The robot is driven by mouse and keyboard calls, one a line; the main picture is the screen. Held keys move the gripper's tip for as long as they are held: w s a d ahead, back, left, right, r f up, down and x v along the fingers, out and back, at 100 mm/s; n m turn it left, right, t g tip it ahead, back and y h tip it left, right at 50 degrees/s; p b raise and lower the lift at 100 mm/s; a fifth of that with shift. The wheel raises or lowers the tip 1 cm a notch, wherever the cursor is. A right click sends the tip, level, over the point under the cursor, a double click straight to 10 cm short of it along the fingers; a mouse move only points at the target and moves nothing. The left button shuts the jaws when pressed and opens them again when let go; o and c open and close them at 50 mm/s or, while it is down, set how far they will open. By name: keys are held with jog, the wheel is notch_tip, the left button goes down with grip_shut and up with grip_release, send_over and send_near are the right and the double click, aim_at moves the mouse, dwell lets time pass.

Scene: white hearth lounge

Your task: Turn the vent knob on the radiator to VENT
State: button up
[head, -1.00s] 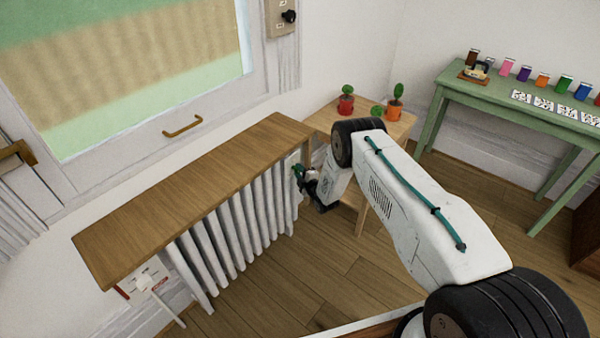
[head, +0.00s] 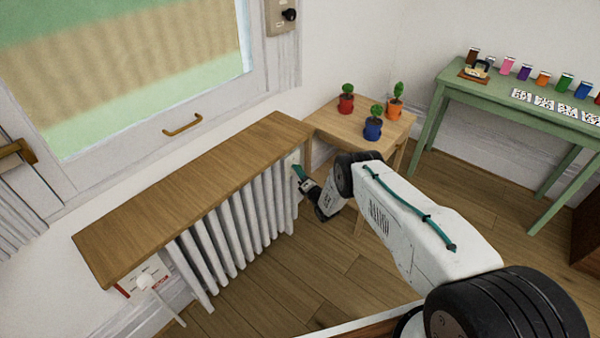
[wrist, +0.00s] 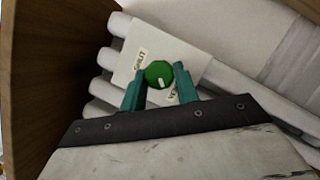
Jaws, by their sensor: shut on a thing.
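The white radiator (head: 240,230) stands under a wooden shelf in the head view. A pale plate (wrist: 178,48) on its end carries the round green vent knob (wrist: 158,73). The plate has a SHUT label (wrist: 140,59) on the left and a partly hidden VENT label (wrist: 173,95) at the lower right. My gripper (wrist: 158,82) is shut on the knob, one teal finger on each side. The knob's white mark points down in the wrist view, towards the VENT side. In the head view my gripper (head: 301,174) is at the radiator's right end; the knob is too small to make out.
The wooden shelf (head: 200,190) overhangs the radiator and fills the left edge of the wrist view. A small wooden table (head: 350,128) with three potted plants stands close beside my arm. A green table (head: 520,105) is at the right. The floor ahead is clear.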

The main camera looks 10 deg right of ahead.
jog(key=shift+f+n+y, duration=0.15)
jog(key=shift+n+y, duration=0.45)
jog(key=shift+n, duration=1)
jog(key=o, duration=1)
jog(key=shift+c, duration=0.2)
jog(key=shift+d, duration=0.1)
jog(key=v, duration=0.7)
jog(key=shift+s+f, duration=0.2)
jog(key=shift+s, duration=0.1)
jog(key=shift+d, duration=0.1)
